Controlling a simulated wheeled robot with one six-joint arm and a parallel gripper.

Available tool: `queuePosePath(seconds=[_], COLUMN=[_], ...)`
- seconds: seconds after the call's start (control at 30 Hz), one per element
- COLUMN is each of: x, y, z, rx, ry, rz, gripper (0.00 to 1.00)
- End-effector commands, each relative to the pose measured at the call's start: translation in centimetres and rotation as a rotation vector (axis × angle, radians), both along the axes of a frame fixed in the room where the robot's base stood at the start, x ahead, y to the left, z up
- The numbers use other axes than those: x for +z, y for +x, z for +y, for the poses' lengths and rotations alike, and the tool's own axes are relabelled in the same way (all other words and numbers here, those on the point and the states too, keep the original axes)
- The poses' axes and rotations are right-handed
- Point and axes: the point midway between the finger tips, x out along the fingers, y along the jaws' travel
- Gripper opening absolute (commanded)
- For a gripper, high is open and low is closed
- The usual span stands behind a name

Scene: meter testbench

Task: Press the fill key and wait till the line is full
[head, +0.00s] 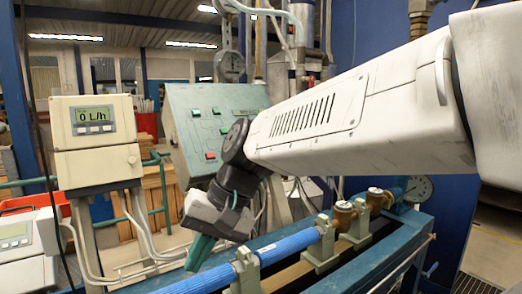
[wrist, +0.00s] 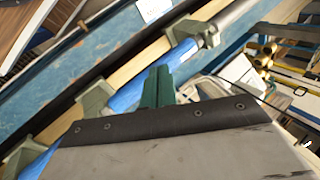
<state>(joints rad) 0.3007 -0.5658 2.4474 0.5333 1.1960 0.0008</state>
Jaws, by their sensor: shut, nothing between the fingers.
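My gripper (head: 200,252) hangs at the end of my arm with its green fingers together and empty, pointing down near the blue pipe. The fingers also show in the wrist view (wrist: 157,86), in front of the pipe. A sloping green control panel (head: 178,100) stands behind my gripper, with several small green and red keys; a red key (head: 210,156) is low on it. I cannot tell which key is the fill key. The line is a blue pipe (head: 290,244) with brass fittings (head: 343,212) on the bench. A beige meter (head: 95,165) reads 0 L/h.
Green-grey clamps (head: 321,247) hold the pipe along the blue bench frame (head: 412,238). A round gauge (head: 418,188) is at the bench's far end. Another meter (head: 14,236) stands at the left edge, by a red bin (head: 22,201). My arm hides part of the background.

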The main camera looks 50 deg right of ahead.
Motion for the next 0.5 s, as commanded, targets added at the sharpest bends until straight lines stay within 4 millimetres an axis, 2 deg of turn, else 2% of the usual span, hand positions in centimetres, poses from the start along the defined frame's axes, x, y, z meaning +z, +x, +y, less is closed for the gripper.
queuePosePath(seconds=[0.03,0.1,0.17,0.23,0.3,0.37,0.4,0.5], x=[1.1,3.1,4.9,6.8,8.5,9.8,10.6,12.3], y=[2.7,6.4,9.2,11.9,13.8,14.9,15.4,15.8], z=[-1.3,-3.4,-6.1,-9.8,-13.9,-17.8,-20.4,-26.8], rx=[-0.127,-0.297,-0.436,-0.583,-0.719,-0.826,-0.893,-1.045], ry=[0.113,0.277,0.406,0.535,0.651,0.741,0.797,0.915], rz=[-0.020,-0.072,-0.127,-0.195,-0.267,-0.332,-0.376,-0.484], gripper=[0.00,0.00,0.00,0.00,0.00,0.00,0.00,0.00])
